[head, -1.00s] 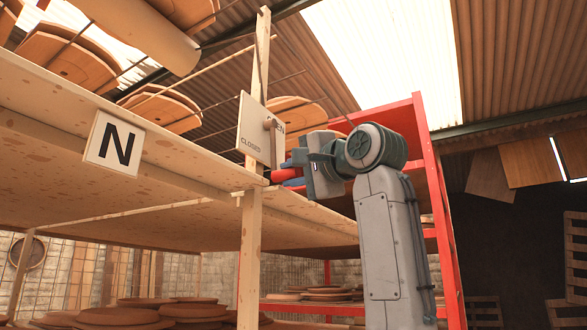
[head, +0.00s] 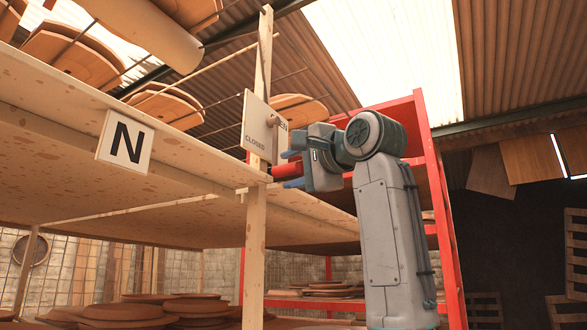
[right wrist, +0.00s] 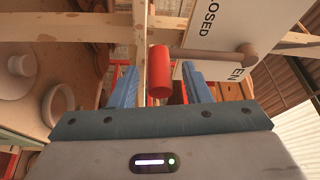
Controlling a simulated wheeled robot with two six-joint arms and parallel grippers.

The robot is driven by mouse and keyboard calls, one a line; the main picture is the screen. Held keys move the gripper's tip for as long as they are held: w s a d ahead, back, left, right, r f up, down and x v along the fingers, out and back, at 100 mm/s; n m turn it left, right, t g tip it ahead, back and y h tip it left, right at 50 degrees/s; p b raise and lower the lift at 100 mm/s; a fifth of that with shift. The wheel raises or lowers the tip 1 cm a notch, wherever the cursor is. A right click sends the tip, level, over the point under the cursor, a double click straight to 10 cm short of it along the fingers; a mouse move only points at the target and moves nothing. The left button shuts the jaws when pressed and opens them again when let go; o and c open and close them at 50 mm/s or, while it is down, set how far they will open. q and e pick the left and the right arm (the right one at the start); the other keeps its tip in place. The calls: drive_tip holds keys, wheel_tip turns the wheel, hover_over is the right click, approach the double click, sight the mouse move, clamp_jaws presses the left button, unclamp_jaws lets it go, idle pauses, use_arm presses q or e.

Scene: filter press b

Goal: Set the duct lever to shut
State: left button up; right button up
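The duct lever has a red grip (head: 287,170) and a tan rod turning at a white sign plate (head: 257,131). The plate reads CLOSED on its left, with a partly hidden word ending in EN on its right. The red grip hangs below the plate. My right gripper (head: 291,169) is open around it, one blue finger above and one below in the head view. In the right wrist view the red grip (right wrist: 158,75) lies between the two blue fingers, with gaps on both sides. My left gripper is not in view.
A wooden post (head: 256,230) stands right behind the plate and lever. A wooden shelf deck with an N sign (head: 125,142) runs to the left. A red rack (head: 440,210) stands behind my right arm. Round boards (head: 130,314) lie stacked below.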

drive_tip(key=shift+s, duration=0.1)
drive_tip(key=shift+s+d+f+b, duration=0.1)
drive_tip(key=shift+s+d+b, duration=0.1)
drive_tip(key=shift+b, duration=0.1)
drive_tip(key=b+v, duration=0.4)
drive_tip(key=v, duration=0.6)
